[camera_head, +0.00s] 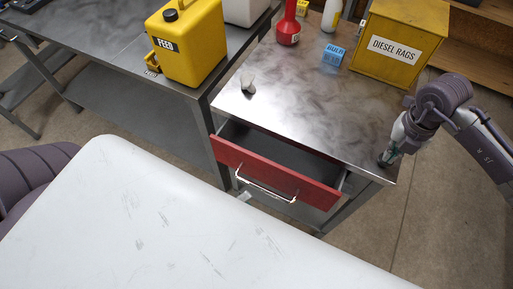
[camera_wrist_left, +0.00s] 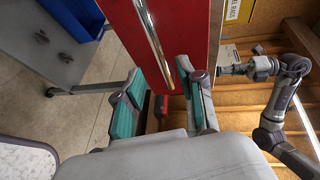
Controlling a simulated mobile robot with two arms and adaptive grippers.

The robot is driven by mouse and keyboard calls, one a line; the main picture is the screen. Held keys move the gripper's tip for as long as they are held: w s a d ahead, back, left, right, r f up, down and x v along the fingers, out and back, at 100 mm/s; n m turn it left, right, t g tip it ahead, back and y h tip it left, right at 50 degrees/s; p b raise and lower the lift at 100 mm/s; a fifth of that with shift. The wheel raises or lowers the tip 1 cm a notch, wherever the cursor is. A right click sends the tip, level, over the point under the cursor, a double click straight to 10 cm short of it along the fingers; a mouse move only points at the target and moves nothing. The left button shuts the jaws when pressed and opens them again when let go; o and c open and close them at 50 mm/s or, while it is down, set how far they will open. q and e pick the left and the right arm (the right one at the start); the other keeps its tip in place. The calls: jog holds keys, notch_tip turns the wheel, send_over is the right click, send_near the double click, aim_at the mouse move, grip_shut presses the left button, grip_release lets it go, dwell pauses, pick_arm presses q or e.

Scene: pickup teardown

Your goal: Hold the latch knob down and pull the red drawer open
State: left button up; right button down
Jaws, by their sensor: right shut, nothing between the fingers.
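The red drawer (camera_head: 270,173) stands partly open under the metal bench top, its inside showing dark and empty. Its pale bar handle (camera_head: 265,187) runs along the front. In the left wrist view the red front (camera_wrist_left: 190,30) and handle (camera_wrist_left: 150,38) are close to my left gripper (camera_wrist_left: 160,98). Its teal-padded fingers are apart, with the handle's near end in the gap; I cannot tell if they touch it. My right gripper (camera_head: 385,160) is shut, its tip down at the bench's front right corner. I cannot make out the latch knob there.
A yellow rag box (camera_head: 400,42), blue box (camera_head: 334,55), red bottle (camera_head: 288,25) and small grey piece (camera_head: 248,84) are on the bench top (camera_head: 300,110). A yellow jug (camera_head: 188,45) is on the left table. Floor shows right of the bench.

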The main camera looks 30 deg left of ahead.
pick_arm(q)
jog(key=shift+v, duration=2.25)
pick_arm(e)
jog(key=shift+f, duration=0.1)
